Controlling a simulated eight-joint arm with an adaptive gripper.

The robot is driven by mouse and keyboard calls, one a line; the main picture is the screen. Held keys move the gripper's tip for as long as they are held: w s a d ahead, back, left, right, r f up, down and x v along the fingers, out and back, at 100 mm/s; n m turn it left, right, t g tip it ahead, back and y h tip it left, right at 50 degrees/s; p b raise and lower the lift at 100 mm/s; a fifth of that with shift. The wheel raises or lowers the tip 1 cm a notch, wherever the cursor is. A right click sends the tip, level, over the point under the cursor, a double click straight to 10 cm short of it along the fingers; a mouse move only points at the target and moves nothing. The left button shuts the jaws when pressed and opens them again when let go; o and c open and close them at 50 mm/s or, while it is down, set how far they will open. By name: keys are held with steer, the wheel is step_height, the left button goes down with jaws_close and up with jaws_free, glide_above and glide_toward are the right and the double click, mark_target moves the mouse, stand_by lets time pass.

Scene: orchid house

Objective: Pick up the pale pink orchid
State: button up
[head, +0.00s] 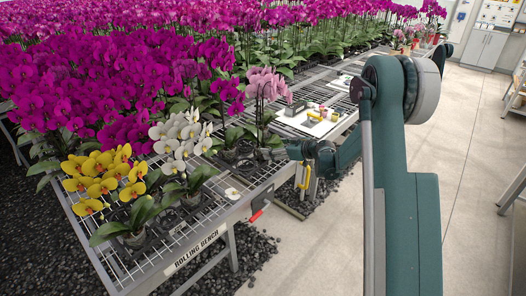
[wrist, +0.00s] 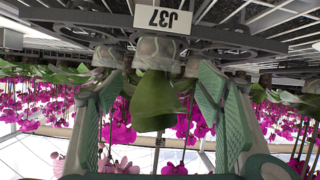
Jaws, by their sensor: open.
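The pale pink orchid (head: 265,84) stands upright in the rolling bench, right of the white orchid. Its pink blooms show low in the upside-down wrist view (wrist: 115,168). My gripper (head: 286,152) is at the bench's aisle side, low beside this plant, pointing left. In the wrist view my gripper (wrist: 157,88) is open, one finger on each side. A broad green leaf (wrist: 155,100) and a clear pot (wrist: 155,52) show between and beyond the fingers. I cannot tell whether the fingers touch them.
A white orchid (head: 182,135) and a yellow orchid (head: 105,178) stand nearer on the rolling bench (head: 175,240). Dense magenta orchids (head: 80,75) fill the left and back. A tray with tools (head: 310,120) lies just behind. The concrete aisle (head: 480,150) is clear.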

mark_target(260, 146)
steer(key=shift+w+f, duration=0.1)
steer(key=shift+f, duration=0.1)
steer(key=shift+x, duration=0.75)
steer(key=shift+w+a+f, duration=0.15)
steer(key=shift+w+a, duration=0.2)
steer(key=shift+b+x, duration=1.1)
steer(key=shift+x, duration=1.5)
steer(key=shift+w, duration=0.1)
steer(key=c, duration=1.1)
steer(key=shift+r, duration=0.25)
